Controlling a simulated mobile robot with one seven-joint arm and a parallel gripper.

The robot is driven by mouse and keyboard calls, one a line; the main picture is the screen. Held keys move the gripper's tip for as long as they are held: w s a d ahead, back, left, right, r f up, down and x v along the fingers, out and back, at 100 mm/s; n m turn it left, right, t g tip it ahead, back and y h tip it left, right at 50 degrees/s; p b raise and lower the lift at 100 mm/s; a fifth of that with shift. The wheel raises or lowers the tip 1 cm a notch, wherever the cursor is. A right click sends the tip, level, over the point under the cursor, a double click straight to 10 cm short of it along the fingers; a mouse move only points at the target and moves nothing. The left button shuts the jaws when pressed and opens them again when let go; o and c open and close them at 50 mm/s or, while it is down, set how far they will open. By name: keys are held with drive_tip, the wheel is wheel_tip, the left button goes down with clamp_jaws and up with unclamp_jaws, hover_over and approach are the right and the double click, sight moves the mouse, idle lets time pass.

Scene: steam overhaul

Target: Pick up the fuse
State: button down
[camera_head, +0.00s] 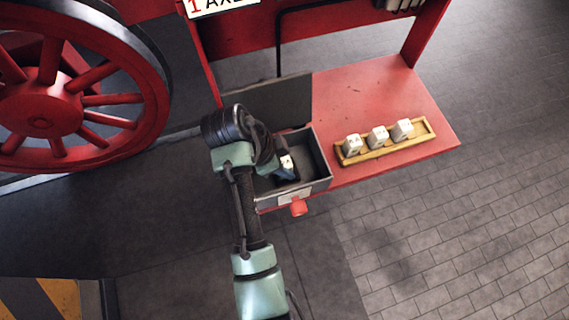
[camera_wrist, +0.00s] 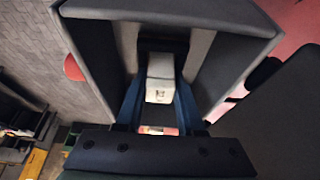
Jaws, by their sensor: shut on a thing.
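A white fuse (camera_wrist: 160,78) is between the two blue fingers of my gripper (camera_wrist: 160,103) in the wrist view, and my gripper is shut on it. In the head view the white fuse (camera_head: 286,163) shows at the end of my gripper (camera_head: 287,173), inside or just above the open grey box (camera_head: 318,183). The arm hides part of the box and its left side. Whether the fuse touches the box floor I cannot tell.
The box's grey lid (camera_head: 285,97) stands raised behind it. A red knob (camera_head: 298,207) is on the box front. To the right, a yellow tray (camera_head: 385,151) with three white fuses lies on the red shelf (camera_head: 360,95). A red wheel (camera_head: 45,105) is at left.

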sight(285, 163)
wheel_tip(285, 163, up, 9)
drive_tip(key=shift+f+p, duration=0.15)
drive_tip(key=shift+p, duration=0.45)
drive_tip(key=shift+r+p, duration=0.7)
